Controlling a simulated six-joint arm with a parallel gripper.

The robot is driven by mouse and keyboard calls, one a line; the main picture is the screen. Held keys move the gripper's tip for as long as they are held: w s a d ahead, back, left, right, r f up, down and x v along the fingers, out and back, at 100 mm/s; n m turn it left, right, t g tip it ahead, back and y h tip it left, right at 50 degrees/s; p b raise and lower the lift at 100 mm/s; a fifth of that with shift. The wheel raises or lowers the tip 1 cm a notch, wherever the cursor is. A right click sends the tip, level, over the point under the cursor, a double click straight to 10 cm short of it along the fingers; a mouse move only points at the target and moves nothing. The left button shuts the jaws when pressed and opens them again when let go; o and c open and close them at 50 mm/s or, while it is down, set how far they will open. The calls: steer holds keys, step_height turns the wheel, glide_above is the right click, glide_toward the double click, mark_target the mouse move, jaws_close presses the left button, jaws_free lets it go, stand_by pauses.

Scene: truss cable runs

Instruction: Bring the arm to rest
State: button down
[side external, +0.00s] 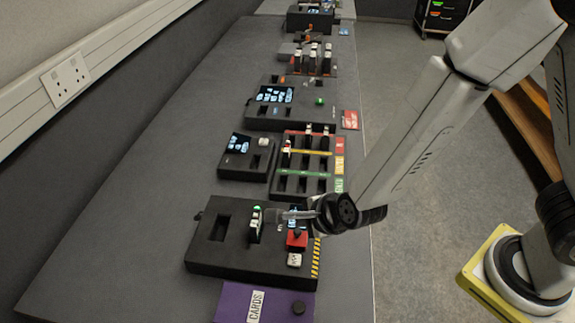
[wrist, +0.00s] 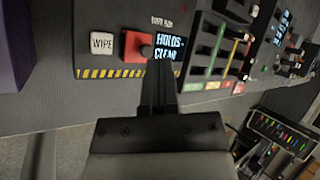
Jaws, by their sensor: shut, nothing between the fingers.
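My gripper (side external: 280,215) is shut and empty in the side view, low over the nearest black console (side external: 215,262). Its fingers point left, their tips close to an upright white-and-green piece (side external: 255,226) in the console; I cannot tell whether they touch. In the wrist view my shut fingers (wrist: 158,75) reach up the picture, beside a red block with a dark knob (wrist: 136,53) and in front of a lit display (wrist: 168,48) with text. The red block (side external: 297,239) also shows in the side view.
A white WIPE key (wrist: 102,43) and a hazard stripe (wrist: 105,73) lie on the console. A purple CARDS panel (side external: 235,303) is nearer. A slotted rack (side external: 305,184) and further consoles stand beyond on the bench. Bare grey bench (side external: 120,230) is free at left.

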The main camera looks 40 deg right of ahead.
steer(key=s+d+r+n+g, duration=0.2)
steer(key=d+n, duration=0.7)
steer(key=n, duration=0.1)
steer(key=s+d+r+n+g, duration=0.3)
steer(key=d+n, duration=0.7)
steer(key=n, duration=0.1)
steer(key=shift+s+r+n+h, duration=0.2)
steer(key=shift+r+n+h, duration=0.1)
steer(key=shift+h, duration=0.1)
stand_by(1.0)
